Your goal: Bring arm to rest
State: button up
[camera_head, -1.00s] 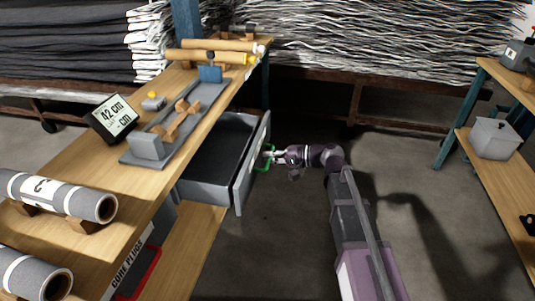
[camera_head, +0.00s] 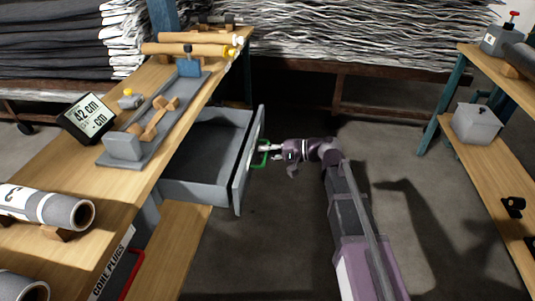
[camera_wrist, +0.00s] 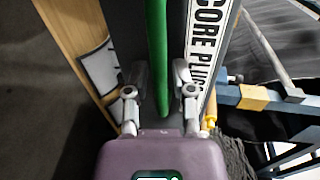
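My gripper (camera_head: 268,148) is at the front of the open grey drawer (camera_head: 205,193), at its green handle (camera_head: 264,160). In the wrist view the green handle (camera_wrist: 157,40) runs between the two fingers of my gripper (camera_wrist: 160,75), with one finger on each side. The fingers look closed around the bar; the contact itself is partly hidden. My arm stretches forward from the lower right to the handle.
The wooden bench (camera_head: 75,220) on the left holds grey rolls (camera_head: 50,207), a display (camera_head: 87,117) and a grey fixture (camera_head: 125,146). A shelf (camera_head: 480,165) with a grey box (camera_head: 477,124) stands at right. The floor between is clear.

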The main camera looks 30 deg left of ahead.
dwell(0.5)
jog(key=shift+d, duration=0.15)
jog(key=w+d+f+m+t+h, duration=0.15)
jog(key=d+f+h, duration=0.35)
jog(key=d, duration=0.9)
jog(key=d+f+t+h, duration=0.3)
jog(key=d+f, duration=0.3)
jog(key=d, duration=0.8)
jog(key=s+d+f+m+h, duration=0.1)
jog(key=d+h, duration=0.1)
jog(key=d, duration=0.5)
jog(key=s+d+f+m+h, duration=0.1)
jog(key=s+d+f+h, duration=0.15)
jog(key=d, duration=0.45)
jog(key=s+d+h, duration=0.1)
jog(key=d+h, duration=0.1)
jog(key=d, duration=0.5)
notch_tip(320, 180, up, 35)
jog(key=p, duration=3.5)
jog(key=shift+w+a, duration=0.35)
jog(key=shift+a, duration=0.1)
jog(key=shift+a, duration=0.1)
